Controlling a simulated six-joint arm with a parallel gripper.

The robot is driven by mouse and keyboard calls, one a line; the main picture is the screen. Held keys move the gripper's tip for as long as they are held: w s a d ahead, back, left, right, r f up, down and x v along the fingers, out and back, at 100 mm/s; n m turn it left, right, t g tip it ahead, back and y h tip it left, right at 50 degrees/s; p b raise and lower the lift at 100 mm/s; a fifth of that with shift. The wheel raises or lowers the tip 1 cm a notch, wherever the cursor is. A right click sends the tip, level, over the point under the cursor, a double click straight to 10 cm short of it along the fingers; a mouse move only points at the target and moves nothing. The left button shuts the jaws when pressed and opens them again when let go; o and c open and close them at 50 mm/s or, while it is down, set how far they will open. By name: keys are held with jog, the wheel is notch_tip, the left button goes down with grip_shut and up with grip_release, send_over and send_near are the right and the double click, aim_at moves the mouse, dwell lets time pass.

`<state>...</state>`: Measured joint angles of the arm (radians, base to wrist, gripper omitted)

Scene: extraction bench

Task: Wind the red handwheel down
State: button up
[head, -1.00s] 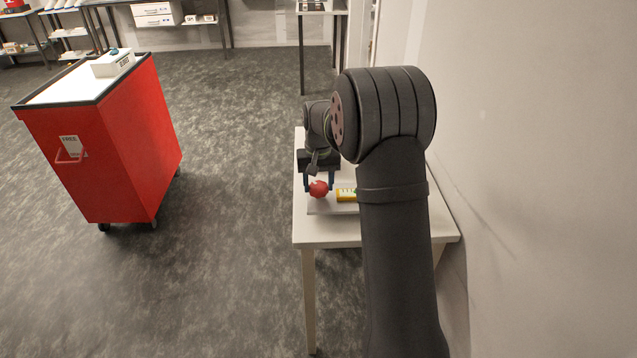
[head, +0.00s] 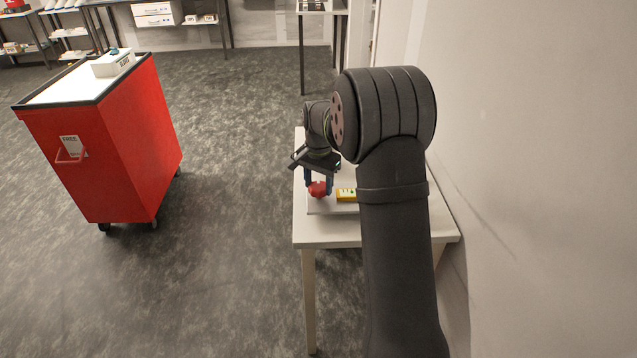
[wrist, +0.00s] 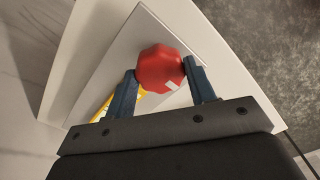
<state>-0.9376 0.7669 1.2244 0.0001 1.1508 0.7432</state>
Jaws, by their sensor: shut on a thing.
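The red handwheel (head: 318,189) is on a pale base plate near the left side of the white table. It also shows in the wrist view (wrist: 160,68), as a faceted red knob with a small white mark on its lower right. My gripper (head: 319,183) is shut on the handwheel, with one blue finger on each side of it. The fingers also show in the wrist view (wrist: 160,82), at the wheel's left and right. The handwheel's shaft and what lies under it are hidden.
A yellow object (head: 346,195) lies just right of the handwheel, partly hidden by my arm. The white table (head: 330,232) stands near the wall on the right. A red cart (head: 110,145) with a white box on top stands to the left, with open floor between.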

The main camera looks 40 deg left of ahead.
aim_at(319, 186)
dwell(0.4)
jog(key=o, duration=1)
jog(key=shift+r, duration=0.1)
notch_tip(319, 186, up, 17)
jog(key=shift+r, duration=0.15)
notch_tip(319, 186, down, 18)
jog(key=shift+r, duration=0.25)
dwell(0.5)
